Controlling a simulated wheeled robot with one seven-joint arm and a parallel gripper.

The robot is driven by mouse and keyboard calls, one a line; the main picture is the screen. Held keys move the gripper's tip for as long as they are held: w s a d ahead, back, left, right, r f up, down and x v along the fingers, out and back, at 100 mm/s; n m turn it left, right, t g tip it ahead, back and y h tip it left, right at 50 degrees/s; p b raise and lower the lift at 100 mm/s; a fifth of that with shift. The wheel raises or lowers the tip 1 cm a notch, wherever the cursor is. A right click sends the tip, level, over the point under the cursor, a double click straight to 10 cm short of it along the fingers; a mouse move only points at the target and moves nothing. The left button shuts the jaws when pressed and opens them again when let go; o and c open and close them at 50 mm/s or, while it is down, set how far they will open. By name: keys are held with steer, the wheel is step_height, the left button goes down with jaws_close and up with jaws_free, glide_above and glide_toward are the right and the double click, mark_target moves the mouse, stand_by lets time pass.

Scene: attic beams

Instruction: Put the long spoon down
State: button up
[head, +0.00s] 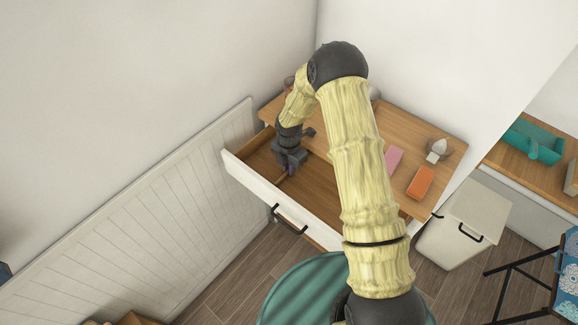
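My gripper (289,166) is small and dark in the head view. It points down into the open drawer (254,183) near its left end. The drawer has a white front with a black handle and a bare brown wooden floor. A tiny purplish patch shows at the fingertips, too small to name. I cannot make out the long spoon; it may be hidden by the gripper or the drawer front. Whether the fingers are open or shut does not show.
On the wooden top behind the drawer lie a pink flat item (394,158) and an orange block (420,182), with a small pale object (437,150) near the right corner. A white wall stands close on the left. A white cabinet (466,216) stands to the right.

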steer(key=o, duration=0.3)
steer(key=shift+r, duration=0.15)
step_height(320, 180, up, 12)
steer(key=b, duration=0.1)
stand_by(0.3)
stand_by(0.5)
steer(key=s+d+r+m+t, duration=0.1)
steer(key=s+d+r+m, duration=0.2)
steer(key=s+m, duration=0.4)
steer(key=s+d+r+m, duration=0.4)
steer(key=s+m, duration=0.3)
steer(key=m, duration=0.4)
steer(key=s+d+r+m+t, duration=0.1)
steer(key=s+d+r+m, duration=0.2)
steer(key=s+m, duration=0.3)
steer(key=r+m, duration=0.1)
steer(key=m, duration=0.2)
steer(key=shift+s+d+r+t, duration=0.2)
steer(key=shift+s+d+t, duration=0.1)
steer(key=shift+s, duration=0.1)
